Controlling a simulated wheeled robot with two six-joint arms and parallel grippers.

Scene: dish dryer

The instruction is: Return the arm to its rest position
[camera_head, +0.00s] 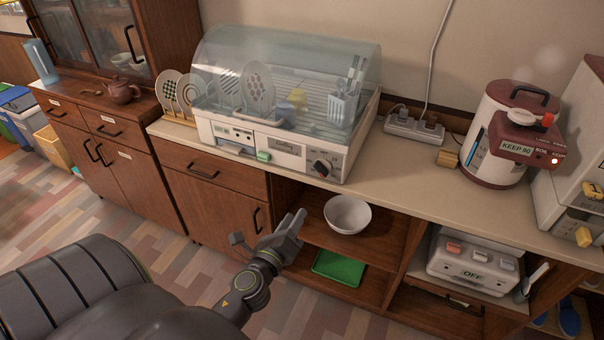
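My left arm comes in from the lower left. My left gripper (294,218) is in front of the open shelf, below the dish dryer and just left of a white bowl (348,214). No object shows between its fingers. My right gripper is not in view.
The dish dryer (340,157) stands on the counter with its clear cover down over plates. A green tray (340,267) lies on the lower shelf. A switch box (474,262) sits to the right. The floor (190,262) left of the gripper is clear.

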